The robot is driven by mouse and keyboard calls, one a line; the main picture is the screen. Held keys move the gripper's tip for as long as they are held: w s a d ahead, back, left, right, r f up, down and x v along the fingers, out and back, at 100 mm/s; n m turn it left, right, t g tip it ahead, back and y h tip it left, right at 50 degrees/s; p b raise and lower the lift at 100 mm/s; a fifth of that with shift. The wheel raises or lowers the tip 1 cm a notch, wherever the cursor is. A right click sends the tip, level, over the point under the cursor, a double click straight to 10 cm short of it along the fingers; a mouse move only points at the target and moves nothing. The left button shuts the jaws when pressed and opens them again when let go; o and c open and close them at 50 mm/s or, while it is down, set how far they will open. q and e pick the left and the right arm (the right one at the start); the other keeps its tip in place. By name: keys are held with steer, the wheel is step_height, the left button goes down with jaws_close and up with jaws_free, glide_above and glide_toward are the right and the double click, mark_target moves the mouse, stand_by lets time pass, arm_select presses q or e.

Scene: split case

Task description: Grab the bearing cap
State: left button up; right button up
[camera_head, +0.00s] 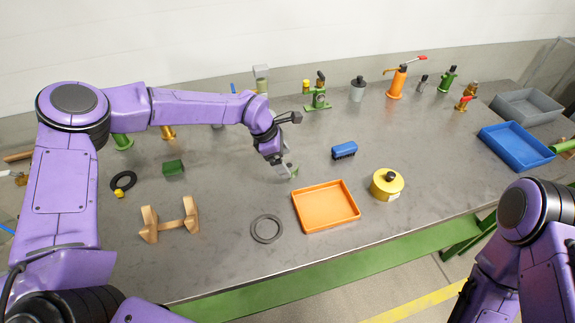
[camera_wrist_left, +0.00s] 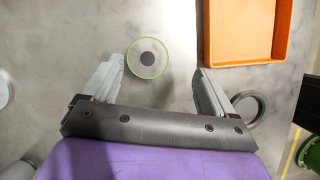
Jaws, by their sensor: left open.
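A round piece with a green rim, a grey face and a dark centre, which looks like the bearing cap (camera_wrist_left: 148,57), lies on the bench in the left wrist view. It appears between my left gripper's fingertips (camera_wrist_left: 162,70), nearer the left finger. In the head view my left gripper (camera_head: 285,170) points down over the bench and hides most of this piece; only a bit of green (camera_head: 294,173) shows. My left gripper is open, with nothing held between its fingers. My right arm shows at the lower right, but its gripper is out of view.
An orange tray (camera_head: 325,226) lies right of my left gripper, a grey ring (camera_head: 257,238) in front of it. A blue brush (camera_head: 344,150) and a yellow round part (camera_head: 381,194) with a black knob stand farther right. A wooden cradle (camera_head: 171,230) stands left.

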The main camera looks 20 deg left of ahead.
mark_target(290, 164)
arm_select(q)
steer(key=w+f, duration=0.2)
steer(key=f, duration=0.1)
steer(key=d+f, duration=0.1)
steer(key=shift+w+f+p, duration=0.25)
steer(key=shift+w+p, duration=0.05)
steer(key=shift+w, duration=0.1)
steer(key=shift+s+a+r, duration=0.15)
steer(key=shift+s+r, duration=0.1)
steer(key=shift+s, duration=0.1)
steer(key=shift+s+r, duration=0.15)
steer(key=shift+s, duration=0.05)
steer(key=c, duration=1)
steer(key=shift+w, duration=0.15)
steer(key=c, duration=0.4)
arm_select(e)
steer(key=shift+w+r, duration=0.55)
arm_select(q)
steer(key=shift+o, duration=0.2)
